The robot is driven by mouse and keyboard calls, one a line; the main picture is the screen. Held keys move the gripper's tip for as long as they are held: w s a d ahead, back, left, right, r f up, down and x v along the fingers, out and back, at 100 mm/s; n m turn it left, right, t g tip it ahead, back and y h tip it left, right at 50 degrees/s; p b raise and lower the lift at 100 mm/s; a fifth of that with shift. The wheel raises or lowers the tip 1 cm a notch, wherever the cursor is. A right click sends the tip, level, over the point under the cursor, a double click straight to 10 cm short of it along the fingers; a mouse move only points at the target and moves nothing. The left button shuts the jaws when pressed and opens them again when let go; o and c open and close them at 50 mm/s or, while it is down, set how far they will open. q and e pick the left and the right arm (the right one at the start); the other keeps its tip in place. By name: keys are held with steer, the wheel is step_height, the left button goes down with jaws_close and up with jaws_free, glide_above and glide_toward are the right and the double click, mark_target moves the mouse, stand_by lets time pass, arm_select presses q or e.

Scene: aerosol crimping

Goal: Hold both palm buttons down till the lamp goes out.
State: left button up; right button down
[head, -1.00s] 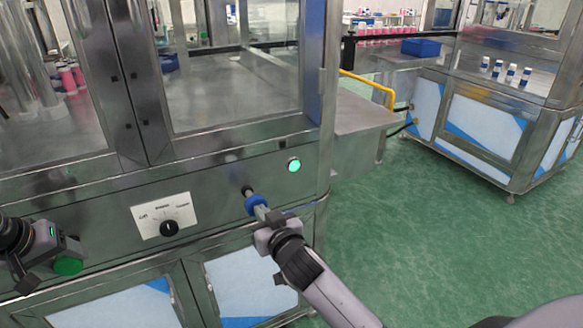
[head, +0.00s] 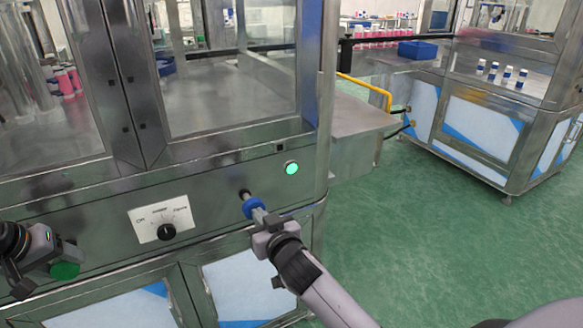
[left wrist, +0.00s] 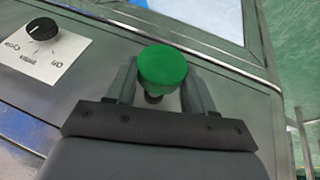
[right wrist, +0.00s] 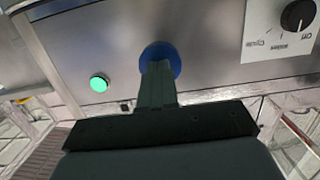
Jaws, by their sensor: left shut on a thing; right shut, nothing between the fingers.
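The green palm button (head: 65,271) sits on the front panel at the left; it also shows in the left wrist view (left wrist: 162,66). My left gripper (head: 48,268) is shut on it, one finger on each side. The blue palm button (head: 250,207) stands on a dark stem further right on the panel. My right gripper (head: 259,217) is shut and empty, its fingertips against the blue button's face, also in the right wrist view (right wrist: 158,68). How far either button is pressed cannot be told. The round lamp (head: 291,168) glows green, also in the right wrist view (right wrist: 98,83).
A selector knob (head: 166,231) on a white label plate sits between the buttons. Glass doors rise above the panel. A side shelf (head: 358,116) with a yellow rail juts out at right. Green floor (head: 440,230) lies open there, before another machine with white cans.

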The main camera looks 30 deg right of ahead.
arm_select(q)
steer(key=shift+w+d+r, duration=0.1)
steer(key=shift+w+r, duration=0.15)
steer(key=shift+r, duration=0.2)
arm_select(e)
steer(key=shift+w+r, duration=0.15)
steer(key=shift+r, duration=0.2)
arm_select(q)
steer(key=shift+w+f, duration=0.1)
steer(key=shift+f, duration=0.1)
arm_select(e)
steer(key=shift+s+f, duration=0.15)
steer(key=shift+s, duration=1.1)
steer(key=shift+s+f, duration=0.1)
steer(key=shift+s, duration=1.1)
arm_select(q)
steer(key=shift+f, duration=0.1)
arm_select(e)
steer(key=s, duration=0.6)
steer(key=shift+r, duration=0.4)
